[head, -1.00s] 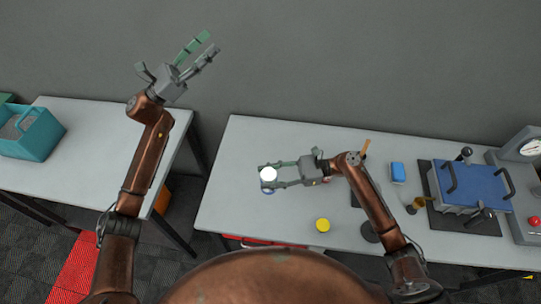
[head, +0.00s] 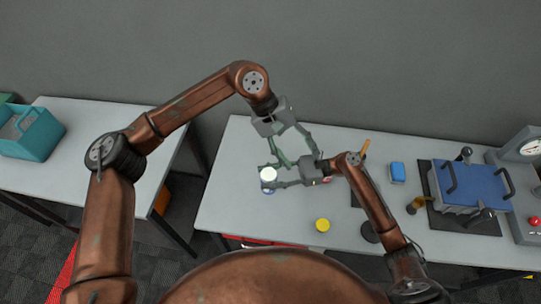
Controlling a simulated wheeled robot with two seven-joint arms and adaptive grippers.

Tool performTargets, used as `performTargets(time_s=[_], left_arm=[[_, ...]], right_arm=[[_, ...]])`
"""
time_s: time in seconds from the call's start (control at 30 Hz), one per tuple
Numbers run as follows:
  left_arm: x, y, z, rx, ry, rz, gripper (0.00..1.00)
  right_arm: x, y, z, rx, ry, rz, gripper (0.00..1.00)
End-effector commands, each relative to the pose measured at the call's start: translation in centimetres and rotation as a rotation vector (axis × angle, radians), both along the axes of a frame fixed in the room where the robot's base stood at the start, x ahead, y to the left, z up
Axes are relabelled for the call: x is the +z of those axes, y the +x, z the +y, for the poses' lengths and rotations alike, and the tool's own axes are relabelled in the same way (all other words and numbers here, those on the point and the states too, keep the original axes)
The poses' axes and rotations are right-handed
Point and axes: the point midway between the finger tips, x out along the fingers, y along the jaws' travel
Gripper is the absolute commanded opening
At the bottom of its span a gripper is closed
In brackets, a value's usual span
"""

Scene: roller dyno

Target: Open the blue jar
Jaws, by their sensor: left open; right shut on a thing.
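The blue jar (head: 268,175) shows a round white lid on top and a little blue body below it, on the grey table (head: 235,215). My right gripper (head: 268,178) reaches in from the right and is shut on the jar, one finger on each side. My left gripper (head: 300,160) is open and points down, just right of the jar and above my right gripper. Its fingers overlap my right gripper in the picture, so I cannot tell the gap between them. Most of the jar's body is hidden under its lid.
A yellow round-topped object (head: 322,225) stands right of the jar, nearer me. A small blue block (head: 398,172), a brown-handled tool (head: 415,205) and a blue press (head: 472,185) are further right. A teal bin (head: 35,135) sits on the left table.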

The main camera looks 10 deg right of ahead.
Motion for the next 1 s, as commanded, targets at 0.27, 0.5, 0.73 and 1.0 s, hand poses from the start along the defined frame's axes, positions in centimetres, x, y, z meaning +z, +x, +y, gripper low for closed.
performTargets(time_s=[0.27, 0.5, 0.73, 1.0], left_arm=[[-4.0, 2.9, 6.2, -0.171, 0.397, -0.295, 0.52], [-5.3, 3.7, 7.5, -0.195, 0.465, -0.337, 0.52], [-8.7, 3.6, 7.4, -0.195, 0.461, -0.334, 0.52], [-11.7, 3.6, 7.4, -0.193, 0.46, -0.334, 0.52]], right_arm=[[0.1, 0.0, 0.0, 0.0, 0.001, -0.001, 0.0], [0.1, 0.0, 0.0, 0.0, 0.002, -0.001, 0.0], [0.1, 0.0, 0.0, 0.0, 0.002, -0.001, 0.0], [0.1, 0.0, 0.0, 0.0, 0.002, -0.001, 0.0]])
